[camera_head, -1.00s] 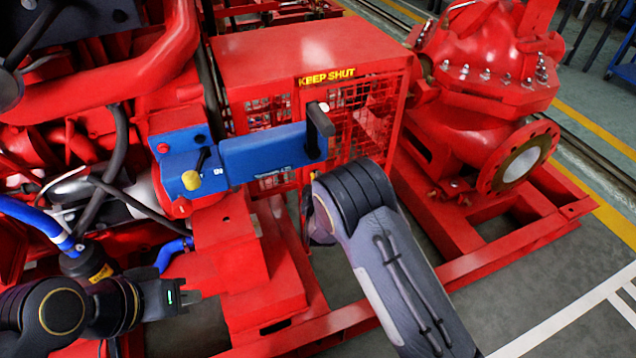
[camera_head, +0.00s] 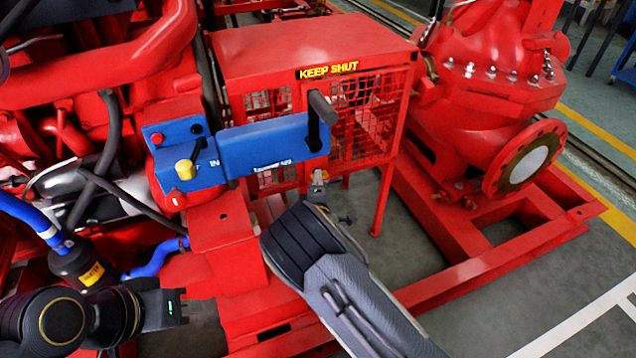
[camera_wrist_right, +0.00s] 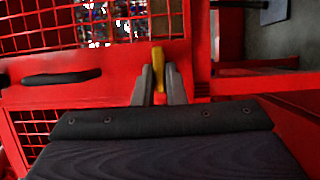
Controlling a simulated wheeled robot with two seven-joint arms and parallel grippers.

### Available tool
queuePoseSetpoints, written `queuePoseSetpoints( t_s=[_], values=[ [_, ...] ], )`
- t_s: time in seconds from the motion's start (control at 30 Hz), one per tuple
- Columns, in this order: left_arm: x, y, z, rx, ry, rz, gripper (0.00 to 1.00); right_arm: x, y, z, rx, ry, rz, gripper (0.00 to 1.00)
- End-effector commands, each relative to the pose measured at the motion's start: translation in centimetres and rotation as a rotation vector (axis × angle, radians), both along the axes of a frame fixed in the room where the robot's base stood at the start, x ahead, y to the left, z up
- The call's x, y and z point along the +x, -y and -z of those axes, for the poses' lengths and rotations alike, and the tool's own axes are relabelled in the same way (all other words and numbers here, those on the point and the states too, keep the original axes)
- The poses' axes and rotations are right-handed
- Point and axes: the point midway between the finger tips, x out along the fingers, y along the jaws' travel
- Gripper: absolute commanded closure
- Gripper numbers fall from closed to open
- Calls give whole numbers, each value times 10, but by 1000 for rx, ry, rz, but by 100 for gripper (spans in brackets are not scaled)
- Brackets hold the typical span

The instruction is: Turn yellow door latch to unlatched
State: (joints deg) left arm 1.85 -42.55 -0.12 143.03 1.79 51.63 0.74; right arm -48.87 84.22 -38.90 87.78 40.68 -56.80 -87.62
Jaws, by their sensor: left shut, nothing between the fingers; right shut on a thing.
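The yellow door latch (camera_wrist_right: 158,66) shows in the right wrist view as a narrow yellow piece on the red guard frame. My right gripper (camera_wrist_right: 158,78) is shut on it, with a grey finger on each side. In the head view my right gripper (camera_head: 318,178) is at the front of the red mesh guard (camera_head: 375,115), below the blue panel; the latch cannot be made out there. My left gripper (camera_head: 184,305) is shut and empty at the lower left, away from the guard. The latch's exact angle is hard to tell.
A blue panel (camera_head: 262,150) with a dark T-shaped handle (camera_head: 322,108) stands in front of the guard, above my right gripper. A black handle (camera_wrist_right: 62,78) lies left of the latch. The engine's hoses (camera_head: 115,130) are near my left arm. Open floor (camera_head: 480,320) lies right.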

Motion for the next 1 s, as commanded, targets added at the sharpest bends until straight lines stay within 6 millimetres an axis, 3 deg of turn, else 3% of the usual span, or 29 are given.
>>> queuePoseSetpoints(
  t_s=[0.4,0.43,0.6,1.0],
  values=[
    [0,0,0,0,0,0,100,2,1,-3,-8,10,0,100],
    [0,0,0,0,0,0,100,2,1,-3,-8,10,0,87],
    [0,0,0,0,0,0,100,2,1,-3,-7,8,0,67],
    [0,0,1,0,0,0,100,1,0,0,-6,3,0,67]
  ],
)
